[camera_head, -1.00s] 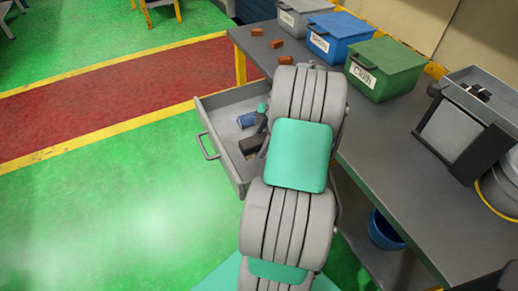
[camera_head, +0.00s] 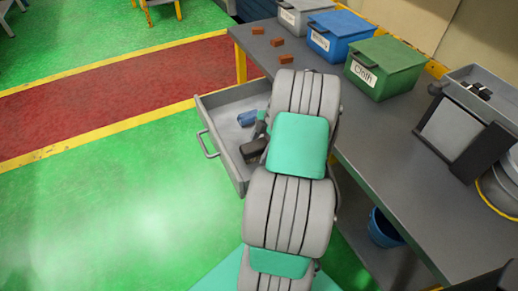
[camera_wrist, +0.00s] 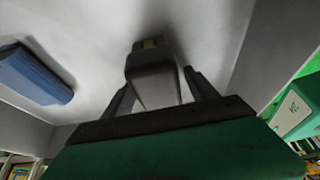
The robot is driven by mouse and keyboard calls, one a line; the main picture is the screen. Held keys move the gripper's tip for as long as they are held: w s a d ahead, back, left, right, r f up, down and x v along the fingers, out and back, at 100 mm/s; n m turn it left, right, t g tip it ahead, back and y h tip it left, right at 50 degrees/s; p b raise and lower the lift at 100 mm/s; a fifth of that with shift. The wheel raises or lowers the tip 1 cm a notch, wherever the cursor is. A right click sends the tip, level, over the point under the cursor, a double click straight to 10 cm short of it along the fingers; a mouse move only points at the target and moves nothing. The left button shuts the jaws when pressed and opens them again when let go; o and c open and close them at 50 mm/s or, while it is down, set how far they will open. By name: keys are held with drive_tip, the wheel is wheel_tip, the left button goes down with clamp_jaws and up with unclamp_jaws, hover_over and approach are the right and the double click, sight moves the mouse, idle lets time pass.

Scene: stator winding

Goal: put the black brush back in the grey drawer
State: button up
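The grey drawer (camera_head: 226,105) is pulled out from the workbench's left side. In the wrist view, the brush (camera_wrist: 150,65) is inside the drawer, with a dark block, a paler part nearer me and a brownish tip close to the pale drawer floor. My gripper (camera_wrist: 159,80) has one finger on each side of the brush. I cannot tell whether the fingers press on it or stand slightly apart. In the head view my arm hides much of the drawer; a dark shape (camera_head: 253,148) shows beside my arm, and I cannot tell if it is brush or gripper.
A blue object (camera_head: 247,118) lies in the drawer and shows left of the brush in the wrist view (camera_wrist: 32,75). The bench top (camera_head: 388,158) holds grey (camera_head: 303,13), blue (camera_head: 340,36) and green (camera_head: 384,68) bins and several orange-brown blocks. Drawer walls flank my gripper.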

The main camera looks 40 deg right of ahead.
drive_tip(key=shift+r+p, duration=0.3)
drive_tip(key=p+v, duration=0.1)
drive_tip(key=v, duration=1)
drive_tip(key=shift+s+d+r, duration=0.1)
drive_tip(key=shift+d+r, duration=0.05)
drive_tip(key=shift+r, duration=0.25)
drive_tip(key=w+a+r+m+h, duration=0.15)
drive_tip(key=a+r+m, duration=0.25)
drive_tip(key=a, duration=0.9)
drive_tip(key=w+a+r+m+h, duration=0.1)
drive_tip(key=w+a+r+m, duration=0.2)
drive_tip(key=a, duration=0.9)
drive_tip(key=s+a+f+m+t+h, duration=0.1)
drive_tip(key=s+a+m+h, duration=0.1)
drive_tip(key=s+a+m, duration=0.5)
drive_tip(key=shift+s+f+m+t, duration=0.2)
drive_tip(key=shift+s+m+t, duration=0.15)
drive_tip(key=shift+s, duration=0.7)
